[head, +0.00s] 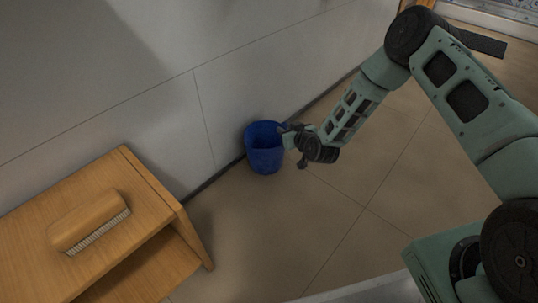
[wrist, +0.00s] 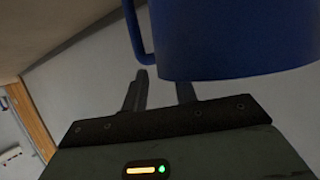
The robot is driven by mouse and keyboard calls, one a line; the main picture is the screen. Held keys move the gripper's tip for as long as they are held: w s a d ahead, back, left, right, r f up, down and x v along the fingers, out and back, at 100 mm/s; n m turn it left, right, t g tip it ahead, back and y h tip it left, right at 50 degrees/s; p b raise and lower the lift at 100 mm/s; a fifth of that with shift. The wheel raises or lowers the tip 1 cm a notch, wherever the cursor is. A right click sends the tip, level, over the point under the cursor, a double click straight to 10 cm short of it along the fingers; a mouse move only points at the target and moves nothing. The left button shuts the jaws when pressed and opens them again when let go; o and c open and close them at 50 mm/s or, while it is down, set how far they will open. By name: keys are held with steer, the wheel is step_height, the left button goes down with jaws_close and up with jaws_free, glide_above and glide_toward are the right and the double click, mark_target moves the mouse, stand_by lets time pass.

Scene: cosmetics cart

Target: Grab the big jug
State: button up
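The big jug (head: 265,150) is blue and stands upright on the floor by the wall, its open top showing in the head view. In the wrist view its blue body (wrist: 230,40) fills the upper right, with a slim handle (wrist: 132,28) on its left side. My gripper (head: 292,143) is at the jug's right side in the head view. In the wrist view my gripper (wrist: 161,80) has its two fingers apart with nothing held between them. The left fingertip is near the handle's lower bend; I cannot tell whether they touch.
A wooden cart or shelf (head: 150,195) stands at the lower left with a wooden brush (head: 90,222) on top. A pale wall (head: 250,60) runs close behind the jug. The tiled floor (head: 350,215) in front and to the right of the jug is clear.

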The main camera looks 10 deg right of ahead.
steer(key=shift+w+a+f, duration=0.1)
steer(key=shift+w+f, duration=0.15)
steer(key=shift+w, duration=0.4)
steer(key=shift+c, duration=0.3)
jaws_close()
stand_by(0.7)
